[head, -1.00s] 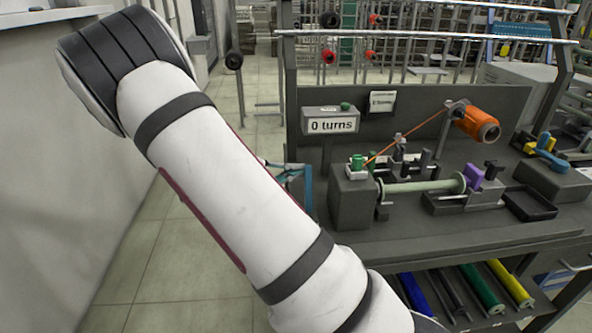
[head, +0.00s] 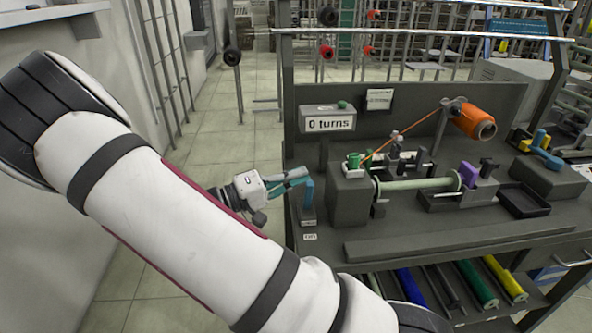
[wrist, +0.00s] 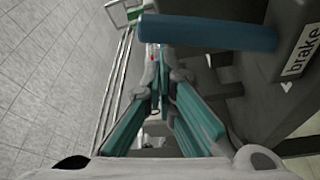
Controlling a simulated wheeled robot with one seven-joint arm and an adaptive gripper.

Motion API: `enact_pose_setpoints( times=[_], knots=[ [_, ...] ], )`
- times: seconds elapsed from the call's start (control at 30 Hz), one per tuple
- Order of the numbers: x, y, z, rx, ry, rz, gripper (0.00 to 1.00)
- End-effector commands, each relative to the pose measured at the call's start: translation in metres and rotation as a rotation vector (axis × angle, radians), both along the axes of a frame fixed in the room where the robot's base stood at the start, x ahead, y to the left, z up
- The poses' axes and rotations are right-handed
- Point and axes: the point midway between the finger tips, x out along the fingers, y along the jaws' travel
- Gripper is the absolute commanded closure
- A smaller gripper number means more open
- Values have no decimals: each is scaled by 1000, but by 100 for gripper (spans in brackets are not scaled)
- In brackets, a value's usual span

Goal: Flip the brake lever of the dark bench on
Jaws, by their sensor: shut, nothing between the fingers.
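The dark bench (head: 400,225) stands on the right in the head view. Its blue brake lever (head: 308,192) rises at the bench's left end, above a small block. In the wrist view the lever is a blue bar (wrist: 210,33) lying across the top, with a "brake" label (wrist: 302,48) to its right. My gripper (head: 296,177) has its teal fingers together, with nothing seen between them; they also show in the wrist view (wrist: 158,75). The fingertips are close beside the lever; I cannot tell whether they touch it.
A counter box (head: 328,118) reads "0 turns". An orange spool (head: 474,121) feeds a thread to the winder, where a pale bobbin (head: 420,185) lies level. A black tray (head: 523,200) is at right. Clear floor (head: 205,150) lies left of the bench.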

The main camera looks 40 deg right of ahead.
Motion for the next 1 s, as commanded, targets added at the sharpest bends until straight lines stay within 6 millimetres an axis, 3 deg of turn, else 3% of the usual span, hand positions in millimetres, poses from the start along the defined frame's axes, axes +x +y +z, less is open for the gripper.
enact_pose_setpoints(
  times=[0.5,1.0],
  knots=[
    [-10,6,-1,7,7,-3,100],
    [-6,5,2,8,8,-5,100]
  ],
)
